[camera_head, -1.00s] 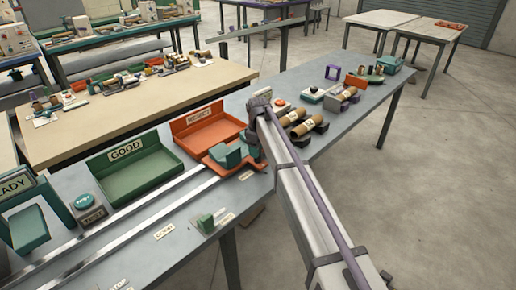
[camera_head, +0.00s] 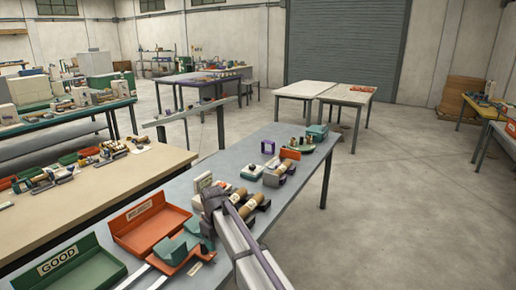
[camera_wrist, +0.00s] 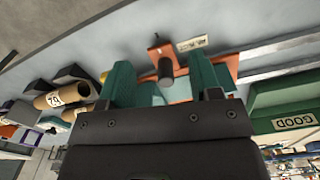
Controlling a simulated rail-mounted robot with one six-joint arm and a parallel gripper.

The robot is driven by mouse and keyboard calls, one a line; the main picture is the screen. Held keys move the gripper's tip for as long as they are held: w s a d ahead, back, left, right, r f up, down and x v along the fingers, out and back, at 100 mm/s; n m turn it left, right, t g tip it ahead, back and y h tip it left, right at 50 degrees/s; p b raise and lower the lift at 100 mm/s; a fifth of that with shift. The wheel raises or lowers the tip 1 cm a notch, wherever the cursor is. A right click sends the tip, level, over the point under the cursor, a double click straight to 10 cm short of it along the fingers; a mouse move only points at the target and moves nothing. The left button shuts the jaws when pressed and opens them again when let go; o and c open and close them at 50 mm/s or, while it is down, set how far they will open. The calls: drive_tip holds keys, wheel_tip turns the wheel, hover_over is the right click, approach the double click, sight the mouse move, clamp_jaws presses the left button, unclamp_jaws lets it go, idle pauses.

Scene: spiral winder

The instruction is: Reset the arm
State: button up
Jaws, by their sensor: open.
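My gripper (camera_head: 182,243) is over the work table (camera_head: 225,180), by the orange rejects tray (camera_head: 150,228). In the wrist view its two teal fingers (camera_wrist: 163,72) are spread, with nothing held between them. Beyond and between the fingers is an orange plate (camera_wrist: 182,88) with a dark upright post (camera_wrist: 165,70). I cannot tell whether the fingers touch the plate.
The green GOOD tray (camera_head: 92,272) is left of the rejects tray. Brown tubes (camera_head: 252,204) on dark holders lie right of my gripper. A purple frame (camera_head: 268,147) stands farther back. Open floor (camera_head: 400,200) lies to the right.

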drive_tip(key=s+d+m, duration=0.3)
drive_tip(key=s+d, duration=0.4)
drive_tip(key=d, duration=0.4)
drive_tip(key=s+d+m, duration=0.4)
drive_tip(key=s+d, duration=0.4)
drive_tip(key=d, duration=0.4)
drive_tip(key=s+d+m, duration=0.3)
drive_tip(key=s+d, duration=0.5)
drive_tip(key=d, duration=0.3)
drive_tip(key=shift+s+d, duration=0.2)
drive_tip(key=shift+s, duration=0.05)
